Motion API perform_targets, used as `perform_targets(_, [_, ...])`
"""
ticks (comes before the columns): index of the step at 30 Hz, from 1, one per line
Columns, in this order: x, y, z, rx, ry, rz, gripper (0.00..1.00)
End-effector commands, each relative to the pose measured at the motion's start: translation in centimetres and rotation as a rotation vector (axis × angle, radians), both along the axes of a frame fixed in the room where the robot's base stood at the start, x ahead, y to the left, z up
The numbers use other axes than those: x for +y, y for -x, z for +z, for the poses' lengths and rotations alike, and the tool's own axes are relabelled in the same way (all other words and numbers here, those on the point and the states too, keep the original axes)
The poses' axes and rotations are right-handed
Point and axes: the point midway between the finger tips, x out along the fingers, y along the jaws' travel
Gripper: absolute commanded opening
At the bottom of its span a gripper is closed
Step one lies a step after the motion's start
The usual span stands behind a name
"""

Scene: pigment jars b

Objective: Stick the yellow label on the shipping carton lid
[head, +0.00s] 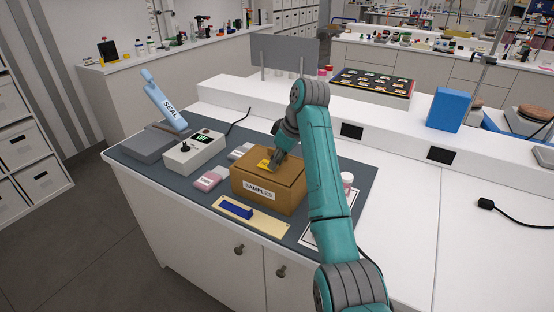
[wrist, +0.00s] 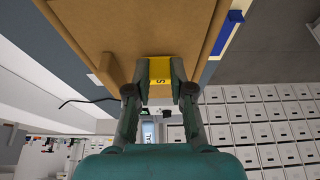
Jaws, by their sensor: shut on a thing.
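The shipping carton (head: 268,186) is a brown box marked SAMPLES on the dark mat, with its lid closed. Its brown lid (wrist: 140,28) fills the upper middle of the wrist view. The yellow label (head: 267,165) is at the lid's top, partly hidden by my gripper. In the wrist view the yellow label (wrist: 159,70) with dark lettering sits between my two fingers. My gripper (head: 277,160) is shut on the label, pointing down at the lid. The label appears at or very near the lid surface; I cannot tell whether it touches.
A grey sealer with a raised blue SEAL arm (head: 165,102) and a switch box (head: 194,154) stand left of the carton. A pink box (head: 210,178) is beside it. A blue block on a cream board (head: 237,209) lies in front. A jar (head: 347,182) stands right, behind my arm.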

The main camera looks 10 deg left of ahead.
Motion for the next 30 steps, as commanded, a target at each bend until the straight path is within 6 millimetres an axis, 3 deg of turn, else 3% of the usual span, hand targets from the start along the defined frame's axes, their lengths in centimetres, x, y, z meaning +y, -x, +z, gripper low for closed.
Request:
perform_targets(21, [-0.01,0.01,-0.69,0.001,0.001,0.000,0.11])
perform_targets(22, [0.00,0.01,-0.70,0.001,0.001,0.000,0.27])
perform_targets(25, [0.00,0.01,-0.71,0.001,0.001,0.000,0.51])
perform_targets(30, [0.00,0.01,-0.68,0.000,0.000,0.000,0.51])
